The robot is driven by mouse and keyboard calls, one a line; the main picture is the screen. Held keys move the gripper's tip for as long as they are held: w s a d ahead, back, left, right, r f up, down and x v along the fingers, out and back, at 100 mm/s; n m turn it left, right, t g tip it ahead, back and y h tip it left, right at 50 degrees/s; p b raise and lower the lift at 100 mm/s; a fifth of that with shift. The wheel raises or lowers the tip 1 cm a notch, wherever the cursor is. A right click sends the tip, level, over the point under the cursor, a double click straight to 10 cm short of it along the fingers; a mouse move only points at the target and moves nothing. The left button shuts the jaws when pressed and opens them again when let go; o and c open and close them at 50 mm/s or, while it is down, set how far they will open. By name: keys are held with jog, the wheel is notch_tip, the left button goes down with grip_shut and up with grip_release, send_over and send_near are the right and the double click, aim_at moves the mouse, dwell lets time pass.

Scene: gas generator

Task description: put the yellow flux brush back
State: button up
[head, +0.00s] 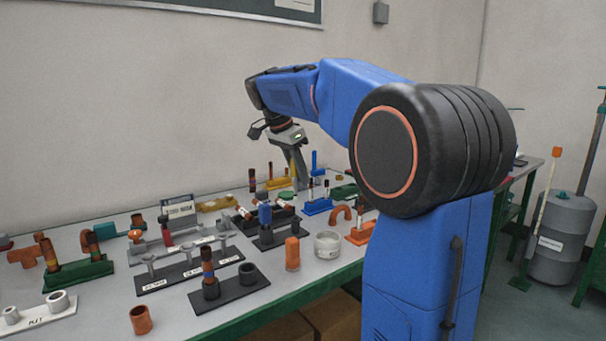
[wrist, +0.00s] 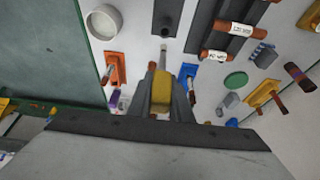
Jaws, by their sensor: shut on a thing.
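My gripper (head: 297,178) reaches down over the back right part of the bench. In the wrist view my gripper (wrist: 162,88) is shut on the yellow flux brush (wrist: 161,95), whose yellow handle lies between the fingers. A narrow pale end of the brush points toward the top of that picture. In the head view only a thin yellow strip shows beside the fingers. A yellow holder (head: 278,184) stands just left of my gripper and shows at the right in the wrist view (wrist: 262,93). A blue holder (head: 318,206) and an orange holder (head: 360,235) stand nearer the front edge.
Black racks with pipe pieces, a green holder (head: 75,273) and a white kit rack (head: 38,313) crowd the left. A green disc (wrist: 235,80) lies near the yellow holder.

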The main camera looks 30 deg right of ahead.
jog(key=shift+f, duration=0.1)
jog(key=shift+f, duration=2.15)
jog(key=shift+f, duration=2.75)
jog(key=o, duration=1)
jog(key=shift+c, duration=0.2)
jog(key=v, duration=1.7)
jog(key=shift+a+r, duration=0.15)
